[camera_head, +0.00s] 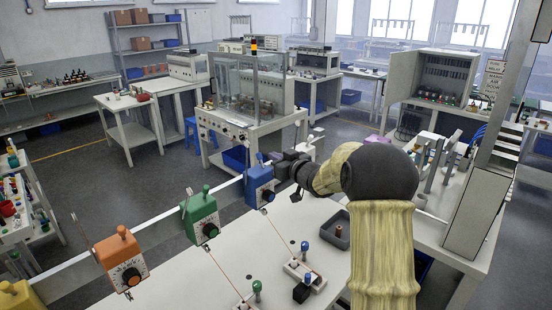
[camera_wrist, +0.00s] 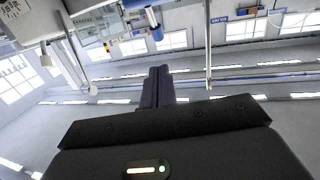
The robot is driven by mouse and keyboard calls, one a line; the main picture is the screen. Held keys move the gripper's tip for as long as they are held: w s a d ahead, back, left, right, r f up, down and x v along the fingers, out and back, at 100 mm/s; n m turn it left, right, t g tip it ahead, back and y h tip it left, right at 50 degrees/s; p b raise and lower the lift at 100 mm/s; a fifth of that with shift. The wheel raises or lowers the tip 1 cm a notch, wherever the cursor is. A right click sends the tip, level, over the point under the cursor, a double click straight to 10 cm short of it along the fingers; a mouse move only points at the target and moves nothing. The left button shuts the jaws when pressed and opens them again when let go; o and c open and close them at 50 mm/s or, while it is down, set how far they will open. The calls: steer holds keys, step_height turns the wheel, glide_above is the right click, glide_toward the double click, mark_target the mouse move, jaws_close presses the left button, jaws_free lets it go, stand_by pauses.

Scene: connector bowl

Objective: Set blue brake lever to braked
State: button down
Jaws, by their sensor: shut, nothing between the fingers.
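A blue unit (camera_head: 259,187) with a dial stands on the rail at the table's back edge in the head view. A thin line runs from it to a blue-knobbed post (camera_head: 305,247) on a pale base plate (camera_head: 292,266). Which blue part is the brake lever, and its setting, I cannot tell. My gripper (camera_head: 284,168) is just right of the blue unit in the picture; contact cannot be made out. In the wrist view its dark fingers (camera_wrist: 157,86) are together and empty. A blue part (camera_wrist: 154,25) shows beyond the fingertips, with a gap between.
Green (camera_head: 202,219), orange (camera_head: 121,257) and yellow (camera_head: 18,297) units stand left along the rail. A green-knobbed post (camera_head: 257,287), black block (camera_head: 302,292) and dark tray (camera_head: 336,232) are on the white table (camera_head: 180,283). My arm covers the table's right part.

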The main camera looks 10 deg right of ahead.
steer(key=s+d+r+b, duration=0.2)
steer(key=s+d+r, duration=0.1)
steer(key=s, duration=0.4)
steer(key=shift+s+r, duration=0.25)
steer(key=shift+r, duration=0.05)
steer(key=s+a+f+m+g+h, duration=0.1)
steer(key=s+f+g+h, duration=0.1)
steer(key=s+f+g, duration=0.2)
steer(key=s+a+f+m+g+h, duration=0.2)
steer(key=s+f+g, duration=0.2)
steer(key=s+f, duration=0.7)
steer(key=s+a+f+m+g+h, duration=0.1)
steer(key=s+f+g, duration=0.4)
steer(key=s, duration=1.1)
step_height(320, 180, down, 2)
steer(key=shift+s+a+f+m+h, duration=0.15)
steer(key=shift+a+m+h, duration=0.25)
steer(key=shift+a+h, duration=0.35)
